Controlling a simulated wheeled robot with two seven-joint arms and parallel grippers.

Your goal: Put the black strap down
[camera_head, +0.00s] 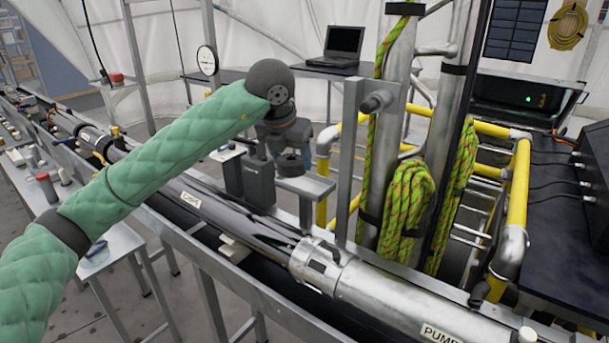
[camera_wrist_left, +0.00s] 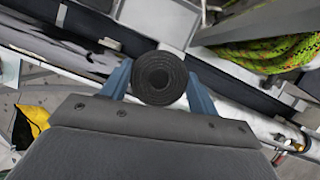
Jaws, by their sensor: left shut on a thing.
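The black strap (camera_wrist_left: 160,78) is wound into a tight roll and shows end-on in the left wrist view. My left gripper (camera_wrist_left: 160,88) is shut on it, with one blue finger on each side. In the head view, my left gripper (camera_head: 290,153) points down, and the dark roll of the strap (camera_head: 291,166) shows beneath it. The roll is just above or on a small grey metal shelf (camera_head: 312,187); I cannot tell whether it touches. My right gripper is not in view.
A dark box (camera_head: 250,180) stands left of the shelf. A grey upright post (camera_head: 348,160) rises to its right. A long metal pump tube (camera_head: 400,290) runs below. Green rope (camera_head: 408,205) hangs on metal pipes, beside yellow railing (camera_head: 516,200). A laptop (camera_head: 340,46) sits behind.

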